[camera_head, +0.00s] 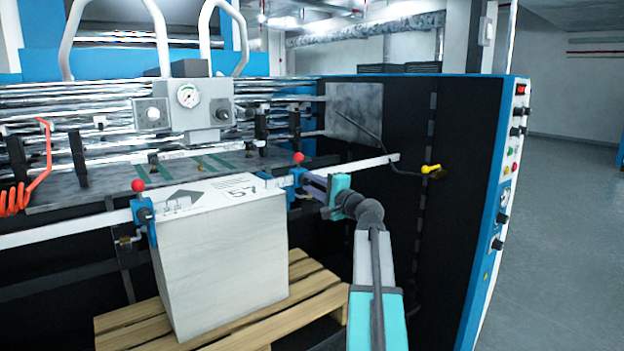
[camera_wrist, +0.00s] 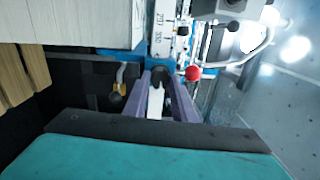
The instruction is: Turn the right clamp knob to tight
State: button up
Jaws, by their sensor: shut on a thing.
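The right clamp (camera_head: 294,189) is a blue block on the white rail, topped by a red ball. My gripper (camera_head: 308,182) reaches it from the right, purple fingers at its front. In the wrist view my gripper (camera_wrist: 161,80) is shut on the dark clamp knob (camera_wrist: 158,75), which sits between the fingertips. The fingers and wrist hide most of the knob in the head view, so I cannot tell its turn. The red ball (camera_wrist: 193,73) shows just right of the fingers in the wrist view.
The left clamp (camera_head: 144,219) stands on the same white rail (camera_head: 70,232). A white stack (camera_head: 222,265) rests on a wooden pallet (camera_head: 130,328) beneath the rail. The machine's control panel (camera_head: 500,215) is at the right, with open floor (camera_head: 570,240) beyond it.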

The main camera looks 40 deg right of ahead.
jog(key=shift+m+p, duration=0.35)
jog(key=shift+m, duration=0.35)
jog(key=o, duration=1)
jog(key=shift+o, duration=0.2)
jog(key=shift+s, duration=0.1)
jog(key=s+a+b, duration=0.1)
jog(key=s, duration=1.2)
jog(key=shift+s+f, duration=0.3)
jog(key=shift+f, duration=0.15)
